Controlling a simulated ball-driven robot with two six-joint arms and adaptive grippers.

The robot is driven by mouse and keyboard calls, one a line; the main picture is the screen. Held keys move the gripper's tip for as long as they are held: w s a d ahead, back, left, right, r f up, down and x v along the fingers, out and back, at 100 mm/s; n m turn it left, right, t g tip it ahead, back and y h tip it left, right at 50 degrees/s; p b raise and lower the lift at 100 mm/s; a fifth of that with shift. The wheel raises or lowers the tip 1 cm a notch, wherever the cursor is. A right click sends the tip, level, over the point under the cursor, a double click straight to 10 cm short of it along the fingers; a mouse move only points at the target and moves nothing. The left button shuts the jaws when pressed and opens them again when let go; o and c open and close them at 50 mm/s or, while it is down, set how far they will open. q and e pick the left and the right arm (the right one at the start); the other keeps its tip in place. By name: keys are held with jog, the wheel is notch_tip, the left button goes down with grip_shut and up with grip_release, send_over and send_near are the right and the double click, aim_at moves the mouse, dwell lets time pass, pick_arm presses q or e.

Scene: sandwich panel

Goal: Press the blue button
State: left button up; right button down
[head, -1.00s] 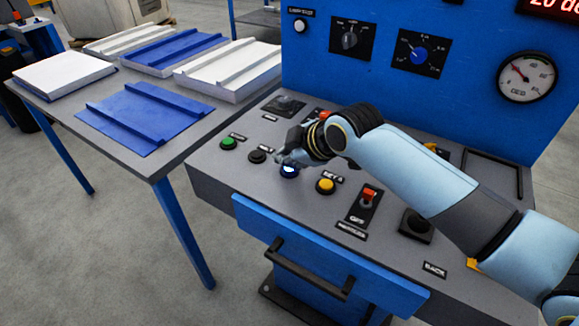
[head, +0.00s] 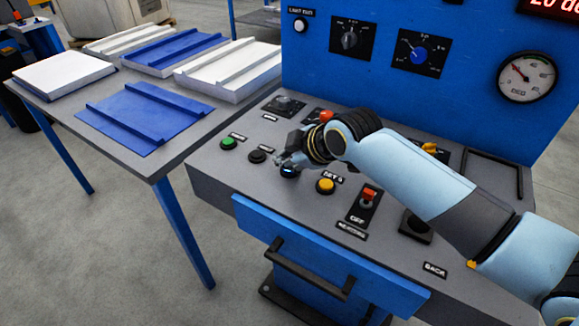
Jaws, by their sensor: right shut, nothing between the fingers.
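The blue button (head: 289,173) is on the sloped grey console top (head: 222,179), between a black button on its left and a yellow button on its right. Its upper part is partly hidden by my right gripper (head: 281,162). A small light patch shows on the button. My right gripper comes in from the right, shut and empty, with its fingertips right at the button's upper left edge. I cannot tell whether they touch it. My left gripper is not in view.
A green button (head: 229,143), a black button (head: 257,156), a yellow button (head: 326,186) and a red switch (head: 369,194) are close by. The blue panel (head: 440,100) with dials rises behind. A table with blue and white panels (head: 145,118) stands at the left.

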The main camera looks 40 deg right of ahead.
aim_at(287, 169)
jog(key=shift+f, duration=0.45)
dwell(0.6)
jog(key=shift+r+p, duration=0.85)
jog(key=shift+r, duration=0.05)
notch_tip(287, 169, up, 5)
jog(key=p, duration=0.5)
dwell(0.9)
